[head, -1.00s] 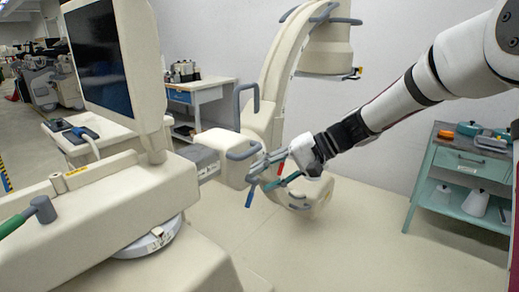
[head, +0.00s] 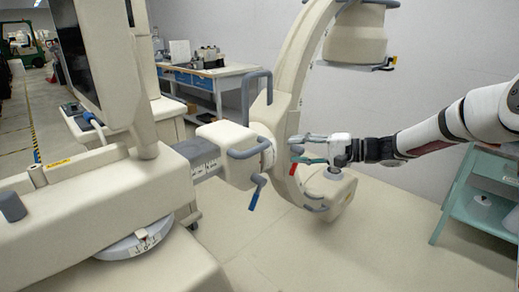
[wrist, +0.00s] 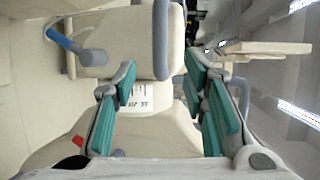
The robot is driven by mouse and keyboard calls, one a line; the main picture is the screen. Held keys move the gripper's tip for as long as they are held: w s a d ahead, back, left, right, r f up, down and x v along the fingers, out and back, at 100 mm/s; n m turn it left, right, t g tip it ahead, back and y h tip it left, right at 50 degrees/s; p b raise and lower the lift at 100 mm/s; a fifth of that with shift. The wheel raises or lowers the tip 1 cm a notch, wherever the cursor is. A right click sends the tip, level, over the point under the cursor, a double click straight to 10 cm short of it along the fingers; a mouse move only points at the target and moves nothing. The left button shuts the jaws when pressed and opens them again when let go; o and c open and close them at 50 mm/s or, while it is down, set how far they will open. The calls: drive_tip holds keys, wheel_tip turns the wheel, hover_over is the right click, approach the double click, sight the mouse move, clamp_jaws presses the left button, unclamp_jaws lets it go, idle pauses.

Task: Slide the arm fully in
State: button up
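The machine's beige sliding arm block (head: 226,150) joins the body (head: 90,215) by a grey section with scale marks (head: 198,160), part of which shows outside the body. The big curved C (head: 290,90) stands at the block's right end. My gripper (head: 292,150) is at the right side of the C's joint, fingers pointing left. In the wrist view its teal pads (wrist: 165,95) are wide apart, with a beige surface and a white scale label (wrist: 145,98) seen between them. Whether the fingers touch it is unclear.
A grey handle (head: 256,92) stands on the block, and a blue-tipped lever (head: 255,194) hangs below it. A red-tipped lever (head: 293,169) is close to my lower finger. A teal cart (head: 480,195) is at right. The floor ahead is clear.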

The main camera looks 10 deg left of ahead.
sight(261, 149)
drive_tip(key=x, duration=1.3)
drive_tip(key=shift+a, duration=0.15)
clamp_jaws()
